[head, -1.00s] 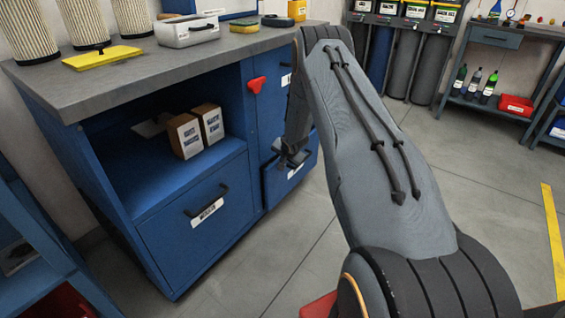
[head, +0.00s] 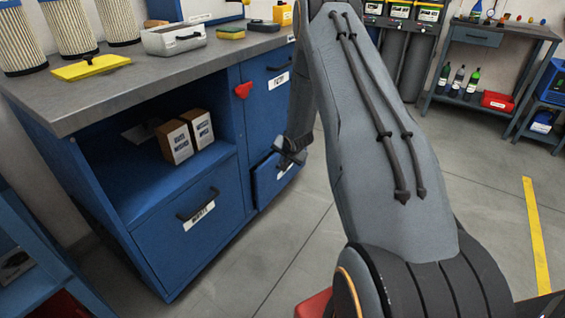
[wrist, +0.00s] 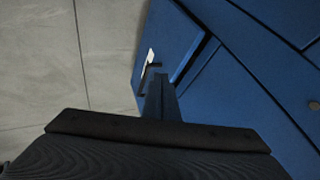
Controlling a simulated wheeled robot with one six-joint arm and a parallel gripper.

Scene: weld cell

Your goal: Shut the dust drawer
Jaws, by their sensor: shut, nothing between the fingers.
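The partly open drawer (head: 264,187) is low at the right end of the blue cabinet, with its blue front standing out from the body. Its white label is too small to read. It also shows in the wrist view (wrist: 146,84), with a dark handle and a gap behind the front. My gripper (head: 290,158) is shut and empty, at the drawer's upper front. In the wrist view my gripper (wrist: 158,92) overlaps the handle area. I cannot tell whether it touches the drawer. My arm hides part of the cabinet's right end.
A wider drawer (head: 190,235) at the lower left looks shut. Two boxes (head: 187,138) stand on the open shelf above it. A red knob (head: 243,90) sticks out of the cabinet face. The floor (head: 285,250) in front is clear. Filters and containers stand on the worktop.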

